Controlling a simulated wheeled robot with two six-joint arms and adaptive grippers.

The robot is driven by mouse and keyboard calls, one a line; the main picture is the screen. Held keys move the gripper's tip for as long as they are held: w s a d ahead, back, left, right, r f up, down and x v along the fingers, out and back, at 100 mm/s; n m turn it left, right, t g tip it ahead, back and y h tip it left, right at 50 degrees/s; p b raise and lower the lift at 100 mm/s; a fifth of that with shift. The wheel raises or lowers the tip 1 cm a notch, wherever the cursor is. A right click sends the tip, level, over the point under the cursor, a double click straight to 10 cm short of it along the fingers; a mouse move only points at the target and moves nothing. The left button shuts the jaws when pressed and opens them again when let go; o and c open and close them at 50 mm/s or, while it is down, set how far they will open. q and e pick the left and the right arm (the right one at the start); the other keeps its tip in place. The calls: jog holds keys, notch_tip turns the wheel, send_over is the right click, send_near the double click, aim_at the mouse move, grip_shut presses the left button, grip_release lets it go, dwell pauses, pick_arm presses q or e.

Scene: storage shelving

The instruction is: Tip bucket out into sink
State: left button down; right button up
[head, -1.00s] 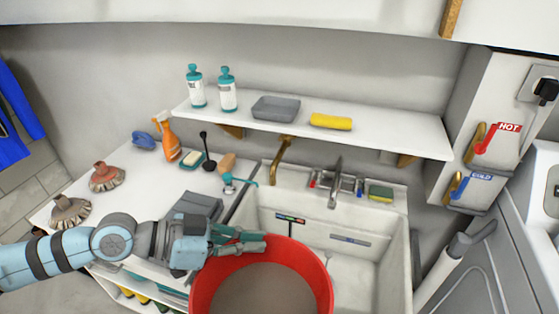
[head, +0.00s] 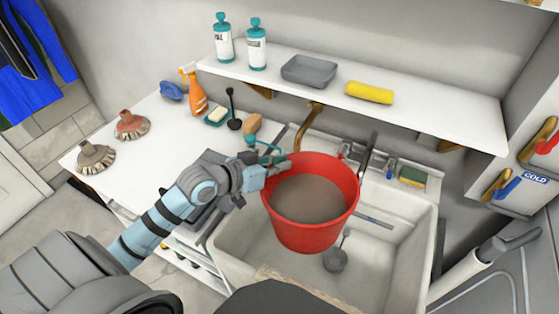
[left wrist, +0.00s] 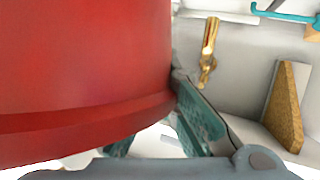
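A red bucket (head: 308,238) holds brownish-grey murky contents (head: 308,198) and hangs over the white sink (head: 405,262), roughly upright, towards the sink's left and middle. My left gripper (head: 276,168) is at the bucket's left rim, shut on it. In the left wrist view, the red bucket wall (left wrist: 85,65) fills the left side, and the teal fingers (left wrist: 160,130) are at its rim; the exact contact is partly hidden. The bucket covers part of the sink and its back edge. My right gripper is not in view.
A brass tap (head: 305,128) and a metal tap (head: 368,152) stand behind the sink. A shelf (head: 440,103) above carries bottles, a grey tray and a yellow roll. The left counter (head: 150,155) holds brushes and a spray bottle. A grey ladle-like item (head: 336,258) lies in the sink.

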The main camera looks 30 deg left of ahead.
aim_at(300, 216)
pick_arm(q)
jog(key=s+d+n+h, duration=0.1)
jog(key=d, duration=0.2)
jog(key=s+d+f+n+g+h, duration=0.1)
jog(key=s+d+n, duration=0.1)
jog(key=d, duration=0.1)
jog(key=s+d+f+n+h, duration=0.1)
jog(key=d, duration=0.2)
jog(key=shift+s+n+g, duration=0.3)
jog(key=shift+n, duration=0.1)
jog(key=f+n+h+b, duration=0.1)
jog(key=f+n+b, duration=0.1)
jog(key=b, duration=0.3)
jog(key=f+n+h+b, duration=0.2)
jog(key=f+n+b, duration=0.1)
jog(key=f+b, duration=0.1)
jog(key=f+n+h+b, duration=0.1)
jog(key=f+n+b, duration=0.1)
jog(key=b, duration=0.4)
jog(key=shift+w+a+f+h, duration=0.1)
jog(key=shift+a+f+h, duration=0.1)
jog(key=shift+f, duration=0.2)
jog(key=shift+w+a+f+h, duration=0.1)
jog(key=shift+a+f+h, duration=0.1)
jog(key=shift+f, duration=0.2)
jog(key=shift+f+n+h+b, duration=0.3)
jog(key=shift+n+b, duration=0.4)
jog(key=shift+b, duration=0.15)
